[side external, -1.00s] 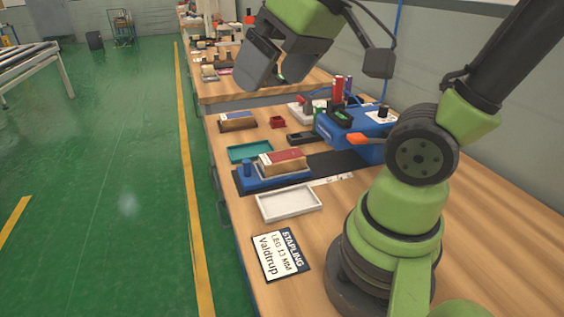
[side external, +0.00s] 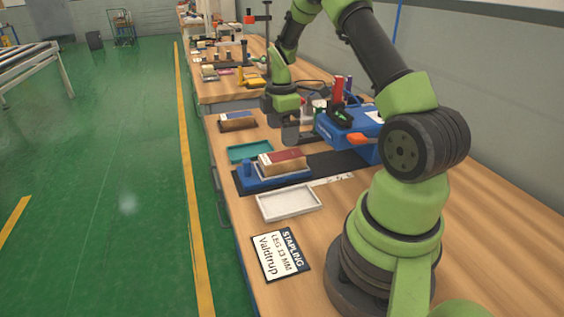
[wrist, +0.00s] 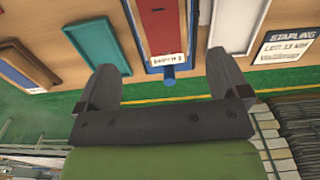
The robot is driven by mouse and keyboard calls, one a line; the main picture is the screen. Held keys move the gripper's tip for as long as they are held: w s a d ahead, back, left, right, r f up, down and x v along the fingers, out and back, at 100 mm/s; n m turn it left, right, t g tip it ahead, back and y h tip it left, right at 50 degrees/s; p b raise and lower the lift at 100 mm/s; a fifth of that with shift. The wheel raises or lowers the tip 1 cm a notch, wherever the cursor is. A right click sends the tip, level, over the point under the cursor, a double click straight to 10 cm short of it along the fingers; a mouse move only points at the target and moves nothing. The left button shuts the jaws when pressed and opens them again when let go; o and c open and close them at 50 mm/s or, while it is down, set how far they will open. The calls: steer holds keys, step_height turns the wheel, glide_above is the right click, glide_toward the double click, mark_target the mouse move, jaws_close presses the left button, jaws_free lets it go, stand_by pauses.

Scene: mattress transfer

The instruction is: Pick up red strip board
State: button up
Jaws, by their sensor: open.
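The red strip board (side external: 282,157) is a red-topped block with a white label at its end. It lies on a blue fixture (side external: 264,181) with a blue peg, on a dark mat. In the wrist view the board (wrist: 159,22) shows ahead of the fingers, its red face and label visible and its far end cut off by the top edge. My gripper (side external: 297,134) is low over the bench, behind the board in the side view. In the wrist view my gripper (wrist: 163,64) has its fingers wide apart with nothing held.
A white tray (side external: 289,203) and a label card (side external: 280,253) lie in front. A blue machine (side external: 352,124) with an orange part stands close to the gripper's right.

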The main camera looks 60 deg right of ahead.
mark_target(282, 156)
step_height(282, 156, down, 8)
steer(key=shift+s+a+f, duration=0.1)
steer(key=shift+a+f, duration=0.05)
steer(key=shift+f, duration=0.05)
stand_by(0.3)
steer(key=c, duration=1.1)
steer(key=shift+c, duration=0.2)
steer(key=shift+r, duration=0.1)
